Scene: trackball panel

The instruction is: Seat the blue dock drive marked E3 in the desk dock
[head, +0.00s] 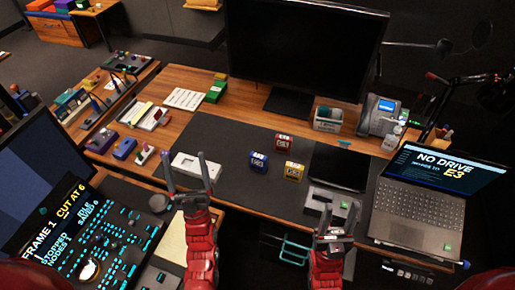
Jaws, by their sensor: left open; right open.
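The blue dock drive (258,163) stands on the dark desk mat with a pale label; its marking is too small to read. A red drive (283,142) stands behind it to the right, and a yellow drive (293,171) stands to its right. A grey block (316,198), which looks like the desk dock, sits on the mat's right front, partly hidden by my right gripper. My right gripper (341,207) is open and empty over it. My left gripper (187,157) is open and empty, left of the blue drive, in front of a pale slotted box (184,162).
The laptop (423,202) at the right reads "NO DRIVE" and "E3". A dark tablet (338,167) lies behind the grey block. A monitor (303,45) stands at the back. A control panel (90,240) fills the left front.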

